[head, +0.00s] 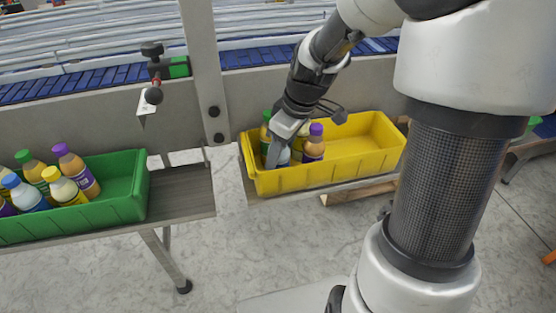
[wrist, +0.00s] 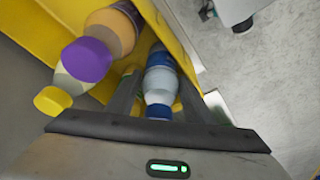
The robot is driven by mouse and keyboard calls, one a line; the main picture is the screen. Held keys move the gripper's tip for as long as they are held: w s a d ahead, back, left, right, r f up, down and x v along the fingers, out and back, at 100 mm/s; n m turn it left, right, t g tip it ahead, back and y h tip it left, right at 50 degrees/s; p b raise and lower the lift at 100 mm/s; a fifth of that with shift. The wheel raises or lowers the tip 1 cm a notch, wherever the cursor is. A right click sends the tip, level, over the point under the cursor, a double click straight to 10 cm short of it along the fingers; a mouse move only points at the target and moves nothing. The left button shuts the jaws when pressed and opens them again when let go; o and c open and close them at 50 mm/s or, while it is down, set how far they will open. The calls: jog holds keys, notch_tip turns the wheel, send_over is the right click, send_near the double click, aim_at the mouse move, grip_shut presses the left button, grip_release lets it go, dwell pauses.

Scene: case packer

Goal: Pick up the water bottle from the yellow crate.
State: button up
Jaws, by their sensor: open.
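The water bottle (wrist: 160,84), pale with a blue label and blue cap, is in the yellow crate (head: 361,155). In the wrist view it lies between the two fingers of my gripper (wrist: 158,92), with its cap toward the palm. The fingers are open, one on each side of it; I cannot tell whether either touches. In the head view my gripper (head: 279,152) reaches down into the left end of the crate and hides most of the bottle.
Beside it in the crate stand a purple-capped orange-brown bottle (head: 314,145), a yellow-capped bottle (wrist: 72,84) and a green-capped bottle (head: 266,134). The crate's right part is empty. A green crate (head: 122,190) with several bottles stands at left. A metal post (head: 207,75) rises between the crates.

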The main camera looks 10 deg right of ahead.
jog(key=shift+w+a+f, duration=0.1)
jog(key=shift+f, duration=0.3)
jog(key=c, duration=0.8)
jog(key=shift+c, duration=0.5)
jog(key=shift+r, duration=0.15)
